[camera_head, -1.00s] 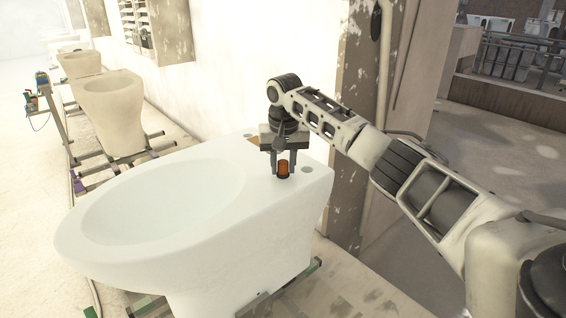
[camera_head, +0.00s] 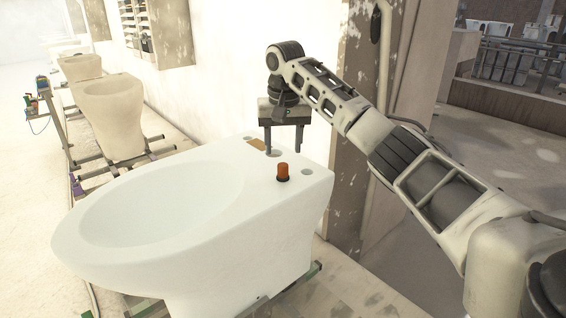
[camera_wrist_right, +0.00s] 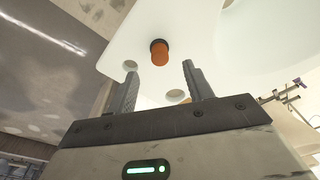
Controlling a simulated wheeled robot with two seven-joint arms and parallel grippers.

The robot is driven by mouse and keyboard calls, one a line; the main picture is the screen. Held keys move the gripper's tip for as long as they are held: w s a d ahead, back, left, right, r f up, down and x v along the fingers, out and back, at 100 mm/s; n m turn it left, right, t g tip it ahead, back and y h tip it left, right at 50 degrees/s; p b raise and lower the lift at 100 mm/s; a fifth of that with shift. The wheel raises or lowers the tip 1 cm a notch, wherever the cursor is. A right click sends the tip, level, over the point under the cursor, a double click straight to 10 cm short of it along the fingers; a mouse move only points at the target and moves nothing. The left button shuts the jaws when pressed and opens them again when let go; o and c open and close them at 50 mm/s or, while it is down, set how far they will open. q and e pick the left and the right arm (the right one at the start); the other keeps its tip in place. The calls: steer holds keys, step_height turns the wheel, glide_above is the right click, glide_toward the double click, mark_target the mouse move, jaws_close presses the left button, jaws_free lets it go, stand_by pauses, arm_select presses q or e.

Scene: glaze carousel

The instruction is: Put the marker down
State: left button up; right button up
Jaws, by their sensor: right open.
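The marker (camera_head: 282,172) is a small orange-brown cylinder with a dark base. It stands upright on the flat rear deck of the white toilet bowl (camera_head: 215,262). In the right wrist view the marker (camera_wrist_right: 159,53) shows beyond the fingertips, clear of both. My right gripper (camera_head: 284,150) is open and empty, above and behind the marker in the head view; it also shows in the right wrist view (camera_wrist_right: 158,78). My left gripper is not in view.
A tan patch (camera_head: 255,144) and round holes lie on the deck near the marker. More bowls, such as a beige one (camera_head: 112,115), stand on the line at the left. A brown pillar (camera_head: 352,130) rises behind my right arm.

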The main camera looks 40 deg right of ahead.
steer(key=r, duration=0.5)
steer(key=shift+s+a+r, duration=0.1)
steer(key=shift+s+a, duration=0.05)
steer(key=shift+s, duration=0.15)
